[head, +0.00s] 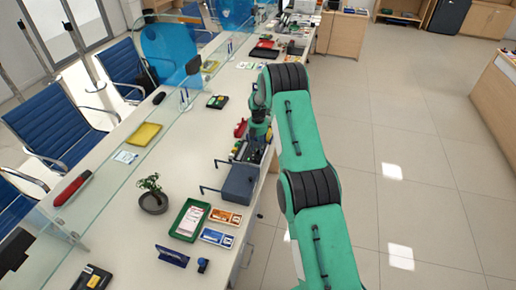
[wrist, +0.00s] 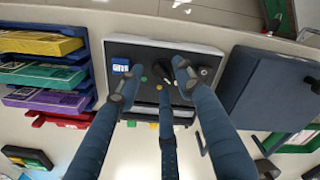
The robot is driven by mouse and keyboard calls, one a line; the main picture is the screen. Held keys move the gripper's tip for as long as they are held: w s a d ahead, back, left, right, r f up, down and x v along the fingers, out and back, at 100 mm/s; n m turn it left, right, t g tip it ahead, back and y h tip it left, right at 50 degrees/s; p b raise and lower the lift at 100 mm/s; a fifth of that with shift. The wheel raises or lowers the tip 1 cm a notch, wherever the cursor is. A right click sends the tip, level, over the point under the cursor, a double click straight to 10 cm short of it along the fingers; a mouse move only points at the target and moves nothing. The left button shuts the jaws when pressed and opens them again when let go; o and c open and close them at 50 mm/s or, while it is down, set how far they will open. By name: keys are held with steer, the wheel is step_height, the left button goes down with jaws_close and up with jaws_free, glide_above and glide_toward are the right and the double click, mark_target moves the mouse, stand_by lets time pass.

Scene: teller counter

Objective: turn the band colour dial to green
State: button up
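A grey machine with a dark top panel (wrist: 150,50) lies under my gripper in the wrist view. The panel carries a small blue display (wrist: 121,66), small coloured marks including a green one (wrist: 144,78), and a small round light-rimmed part (wrist: 204,71) at the right. I cannot make out the dial or its setting; my fingers cover part of the panel. My gripper (wrist: 156,76) is open, its fingers spread over the panel with nothing between them. Whether they touch it I cannot tell. In the head view my gripper (head: 258,117) is over the counter, beside the machine, which my arm partly hides.
A stack of coloured trays (wrist: 45,75) stands left of the machine in the wrist view, and a dark blue-grey box (wrist: 268,98) stands close on its right. A green tray (head: 190,220), a plant (head: 152,197) and a glass screen (head: 120,150) are on the counter (head: 125,225).

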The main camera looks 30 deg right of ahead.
steer(key=shift+f, duration=0.2)
jaws_close()
